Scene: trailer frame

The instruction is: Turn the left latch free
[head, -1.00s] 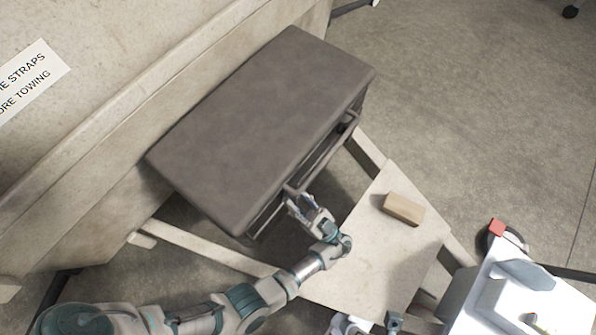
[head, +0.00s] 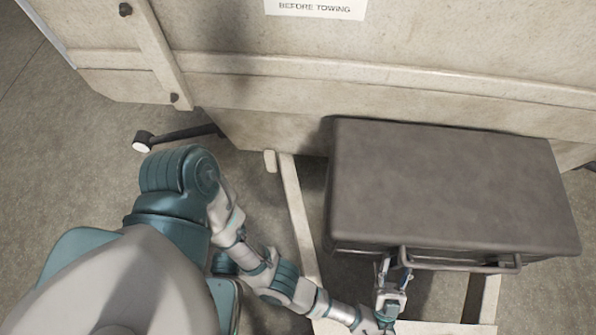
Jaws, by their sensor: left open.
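A closed dark grey box (head: 450,185) is at the right of the view, against the pale panel. A bar handle (head: 460,258) runs along its near side. My left gripper (head: 393,272) is at the left end of this bar, close against the near side of the box. Its fingers are open, and I cannot tell whether they touch anything. The left latch is not clear to see; the gripper and the box's top edge cover that part of the near side. My right gripper is out of view.
A pale panel wall (head: 300,75) with a printed label (head: 315,8) stands behind the box. Pale frame beams (head: 298,215) run under and beside the box. Bare floor (head: 45,175) is open at the left.

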